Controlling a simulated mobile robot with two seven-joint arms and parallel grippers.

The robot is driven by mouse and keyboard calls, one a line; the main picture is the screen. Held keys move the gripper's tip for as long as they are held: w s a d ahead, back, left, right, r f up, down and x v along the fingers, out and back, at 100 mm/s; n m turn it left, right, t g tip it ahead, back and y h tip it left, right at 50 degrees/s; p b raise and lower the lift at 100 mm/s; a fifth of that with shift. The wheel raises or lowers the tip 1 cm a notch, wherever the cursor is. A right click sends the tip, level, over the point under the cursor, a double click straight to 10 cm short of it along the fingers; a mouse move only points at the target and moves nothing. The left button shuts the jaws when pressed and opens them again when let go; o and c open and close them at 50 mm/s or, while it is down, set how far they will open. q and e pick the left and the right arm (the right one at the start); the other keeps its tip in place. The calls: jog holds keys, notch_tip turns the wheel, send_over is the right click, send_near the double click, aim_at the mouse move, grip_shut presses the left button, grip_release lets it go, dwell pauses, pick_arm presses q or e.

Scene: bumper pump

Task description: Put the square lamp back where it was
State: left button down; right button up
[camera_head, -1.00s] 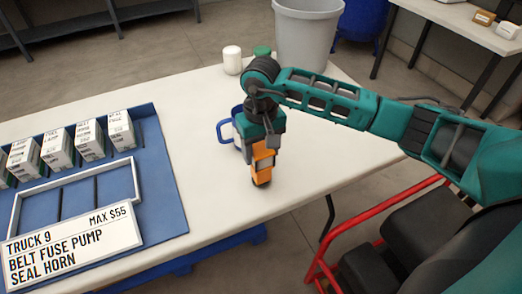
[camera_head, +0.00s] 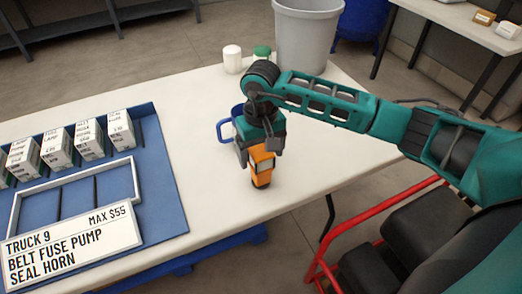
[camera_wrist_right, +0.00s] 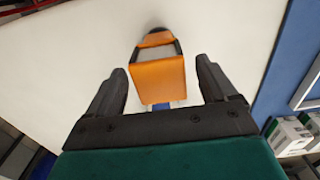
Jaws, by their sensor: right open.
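The orange lamp (camera_head: 262,170), blocky with dark parts, stands on the white table near its front edge, right of the blue tray. My right gripper (camera_head: 259,152) is over it, with fingers spread to either side of its upper part. In the right wrist view, the lamp (camera_wrist_right: 160,80) shows between the two open fingertips (camera_wrist_right: 163,72), with a visible gap on each side. The gripper hides some of the lamp in the head view. My left gripper is not in view.
A blue mug (camera_head: 224,131) stands just behind the gripper, partly hidden. A blue tray (camera_head: 172,205) with several labelled boxes and a sign (camera_head: 70,245) fills the left. A white jar (camera_head: 232,59), a green-topped item (camera_head: 262,52) and a grey bin (camera_head: 306,35) are behind.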

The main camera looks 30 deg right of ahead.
notch_tip(320, 180, up, 12)
dwell(0.4)
dwell(0.5)
